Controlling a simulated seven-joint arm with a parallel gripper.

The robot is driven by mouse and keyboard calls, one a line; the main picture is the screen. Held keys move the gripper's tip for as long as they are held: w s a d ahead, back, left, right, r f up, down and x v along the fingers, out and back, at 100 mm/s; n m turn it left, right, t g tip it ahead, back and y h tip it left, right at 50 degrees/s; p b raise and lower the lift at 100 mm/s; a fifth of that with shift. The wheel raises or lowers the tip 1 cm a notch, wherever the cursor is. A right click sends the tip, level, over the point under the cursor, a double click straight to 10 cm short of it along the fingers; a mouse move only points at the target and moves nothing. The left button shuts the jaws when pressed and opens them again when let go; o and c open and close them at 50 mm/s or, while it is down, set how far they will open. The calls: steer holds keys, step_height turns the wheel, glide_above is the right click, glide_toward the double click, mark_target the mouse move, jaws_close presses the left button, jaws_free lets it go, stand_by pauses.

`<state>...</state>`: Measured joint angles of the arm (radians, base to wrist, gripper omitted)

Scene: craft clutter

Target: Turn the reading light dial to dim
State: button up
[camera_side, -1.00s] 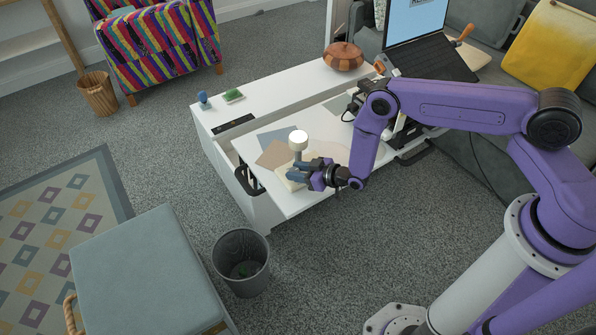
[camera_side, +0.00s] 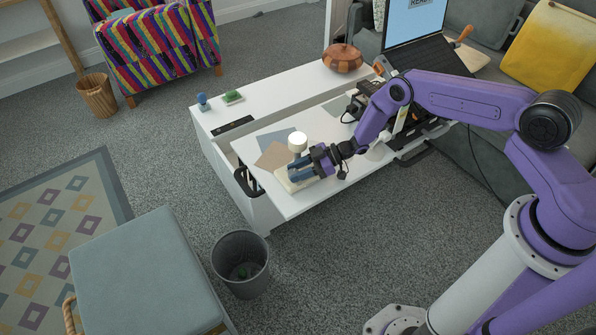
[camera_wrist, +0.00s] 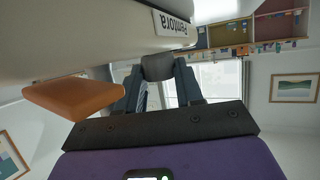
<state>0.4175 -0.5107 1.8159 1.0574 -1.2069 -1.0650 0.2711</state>
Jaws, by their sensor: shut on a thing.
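The reading light has a white round head (camera_side: 298,141) above a cream base (camera_side: 285,184) on the white table's raised top. My gripper (camera_side: 298,172) is at the base, just below the head. In the wrist view, my gripper (camera_wrist: 158,76) has its blue-grey fingers shut on a dark grey dial (camera_wrist: 158,65). The pale base (camera_wrist: 80,35) carries a label (camera_wrist: 174,24) and fills the upper left there. The dial is hidden in the side view. I cannot read its setting.
Brown and blue-grey sheets (camera_side: 270,156) lie beside the light. An orange wedge-shaped thing (camera_wrist: 72,98) is close to my gripper's left finger. A grey bin (camera_side: 240,262) stands on the floor.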

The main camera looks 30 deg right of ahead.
steer(key=shift+w+r+n+g+y, duration=0.15)
steer(key=shift+n+g+y, duration=0.25)
steer(key=shift+n+g, duration=0.7)
steer(key=shift+g, duration=0.1)
steer(key=o, duration=1)
steer(key=shift+o, duration=0.2)
